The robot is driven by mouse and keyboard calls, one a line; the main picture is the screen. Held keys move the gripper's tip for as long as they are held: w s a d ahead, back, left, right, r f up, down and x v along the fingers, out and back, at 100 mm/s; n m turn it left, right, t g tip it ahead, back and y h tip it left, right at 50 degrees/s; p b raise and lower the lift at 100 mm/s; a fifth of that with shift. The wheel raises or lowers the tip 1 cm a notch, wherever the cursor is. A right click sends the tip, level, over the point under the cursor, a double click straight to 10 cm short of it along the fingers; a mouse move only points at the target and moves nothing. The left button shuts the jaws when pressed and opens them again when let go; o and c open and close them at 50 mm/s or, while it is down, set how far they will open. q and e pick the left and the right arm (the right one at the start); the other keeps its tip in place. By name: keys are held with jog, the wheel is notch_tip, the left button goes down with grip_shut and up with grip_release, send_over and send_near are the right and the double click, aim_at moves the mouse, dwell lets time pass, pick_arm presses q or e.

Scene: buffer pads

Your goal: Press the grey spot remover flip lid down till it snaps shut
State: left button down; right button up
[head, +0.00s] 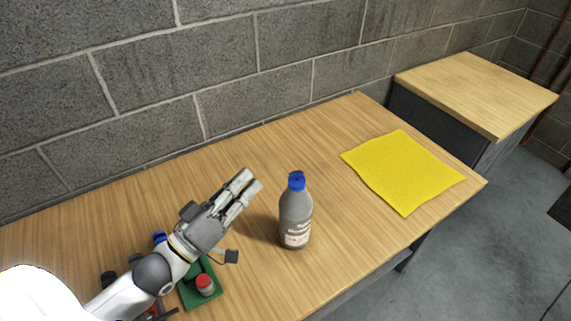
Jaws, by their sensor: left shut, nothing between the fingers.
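The grey spot remover bottle (296,218) stands upright on the wooden table, with a pale label low on its front. Its blue cap (296,180) is on top; the picture is too small to tell whether the flip lid is up or down. My left gripper (250,182) is shut and empty, left of the bottle's upper part and apart from it in the picture. Its fingers point up and right, toward the wall. My right gripper is not in view.
A yellow cloth (403,171) lies flat at the table's right end. A green tray (204,301) with a red-capped item (205,284) is below my left arm, partly hidden. A grey block wall runs behind the table. The table between bottle and cloth is clear.

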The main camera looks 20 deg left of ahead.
pick_arm(q)
notch_tip(320, 180, up, 3)
jog(key=p, duration=0.4)
send_over(296, 174)
jog(key=a, duration=0.4)
jog(key=shift+s+d+f, duration=0.25)
jog(key=shift+d+f, duration=0.15)
jog(key=shift+f, duration=0.2)
jog(key=shift+s+d+f, duration=0.3)
jog(key=shift+d+f, duration=0.1)
jog(key=shift+f, duration=0.25)
jog(key=shift+s+d+f, duration=0.25)
jog(key=shift+d+f, duration=0.15)
jog(key=shift+f, duration=0.2)
